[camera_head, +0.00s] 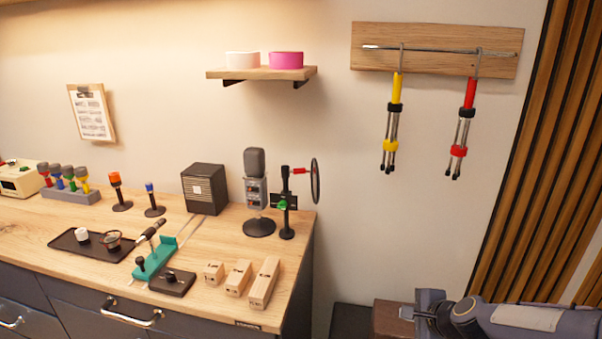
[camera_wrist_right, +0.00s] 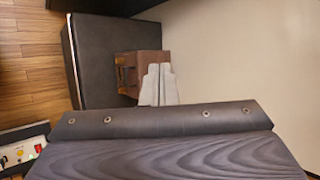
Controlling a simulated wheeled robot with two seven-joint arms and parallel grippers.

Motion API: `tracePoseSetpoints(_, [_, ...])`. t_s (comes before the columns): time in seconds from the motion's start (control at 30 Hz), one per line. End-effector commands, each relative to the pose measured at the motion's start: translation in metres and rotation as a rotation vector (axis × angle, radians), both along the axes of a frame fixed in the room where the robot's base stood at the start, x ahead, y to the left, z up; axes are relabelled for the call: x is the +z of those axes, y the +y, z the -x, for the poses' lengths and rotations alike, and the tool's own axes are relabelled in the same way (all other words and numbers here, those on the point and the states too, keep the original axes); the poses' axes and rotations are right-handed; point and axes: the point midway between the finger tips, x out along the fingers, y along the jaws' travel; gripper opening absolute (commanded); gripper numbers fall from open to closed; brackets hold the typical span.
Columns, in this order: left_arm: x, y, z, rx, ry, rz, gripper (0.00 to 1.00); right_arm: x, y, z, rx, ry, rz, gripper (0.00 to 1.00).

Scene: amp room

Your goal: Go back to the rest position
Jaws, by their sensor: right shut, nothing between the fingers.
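My right arm comes in from the lower right in the head view. Its gripper (camera_head: 407,313) points left, in front of the wall and beyond the right end of the wooden counter (camera_head: 215,235). In the right wrist view the two grey fingers (camera_wrist_right: 158,84) lie together, shut, with nothing between them. They appear in front of a brown box (camera_wrist_right: 127,75); I cannot tell how far apart they are. My left gripper is not in view.
The counter's right end holds a microphone (camera_head: 255,190), a stand with a round filter (camera_head: 315,181) and wooden blocks (camera_head: 264,283). Yellow (camera_head: 397,88) and red (camera_head: 470,93) tools hang above my right arm. The wall between is clear.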

Motion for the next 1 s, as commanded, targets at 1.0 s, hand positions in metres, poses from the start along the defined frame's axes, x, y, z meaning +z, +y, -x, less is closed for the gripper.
tracePoseSetpoints(1.0, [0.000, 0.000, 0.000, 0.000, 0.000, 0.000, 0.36, 0.080, 0.042, 0.281, 1.144, -0.190, 0.794, 0.00])
